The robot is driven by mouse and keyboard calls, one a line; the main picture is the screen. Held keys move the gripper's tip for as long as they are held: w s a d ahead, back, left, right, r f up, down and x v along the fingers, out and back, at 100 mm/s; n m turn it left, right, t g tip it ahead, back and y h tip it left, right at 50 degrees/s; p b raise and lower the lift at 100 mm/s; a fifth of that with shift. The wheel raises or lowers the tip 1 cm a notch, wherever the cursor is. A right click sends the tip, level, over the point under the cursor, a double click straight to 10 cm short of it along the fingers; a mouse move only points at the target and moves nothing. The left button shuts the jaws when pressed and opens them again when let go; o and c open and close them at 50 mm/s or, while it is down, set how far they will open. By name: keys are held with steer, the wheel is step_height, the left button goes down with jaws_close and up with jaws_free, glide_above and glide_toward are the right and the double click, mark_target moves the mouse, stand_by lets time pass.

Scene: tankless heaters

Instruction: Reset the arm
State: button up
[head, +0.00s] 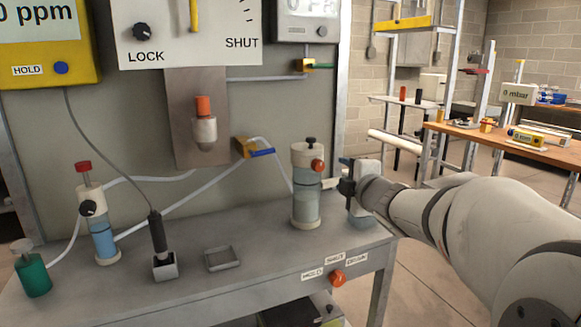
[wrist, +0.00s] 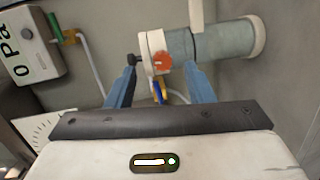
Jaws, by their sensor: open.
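My arm (head: 460,215) reaches in from the right over the grey bench. My gripper (head: 347,175) is at the bench's right end, just right of a clear cylinder (head: 307,200) with a white cap, black top knob and orange side knob. In the wrist view my gripper (wrist: 162,78) has its two blue fingers spread apart with nothing held. The cylinder (wrist: 205,42) appears sideways there, its orange knob (wrist: 162,61) seen between the fingertips. I cannot tell exactly how far the fingers are from it.
On the bench (head: 270,280) are a small tray (head: 222,259), a black probe (head: 158,232) in a holder, a blue-filled cylinder (head: 102,235) and a green bottle (head: 33,275). A panel with hoses stands behind. A wooden table (head: 545,150) is at the back right.

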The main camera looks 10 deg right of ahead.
steer(key=s+a+m+g+h+p, duration=0.1)
steer(key=s+m+g+p, duration=0.6)
steer(key=s, duration=0.7)
steer(key=s+a+r+m+g+h+p, duration=0.1)
steer(key=s+a+m+g+p, duration=0.2)
steer(key=s+m+g+p, duration=0.4)
steer(key=s+m+p, duration=0.5)
steer(key=s+p, duration=0.1)
steer(key=s, duration=0.2)
steer(key=shift+h, duration=0.3)
steer(key=shift+r, duration=0.1)
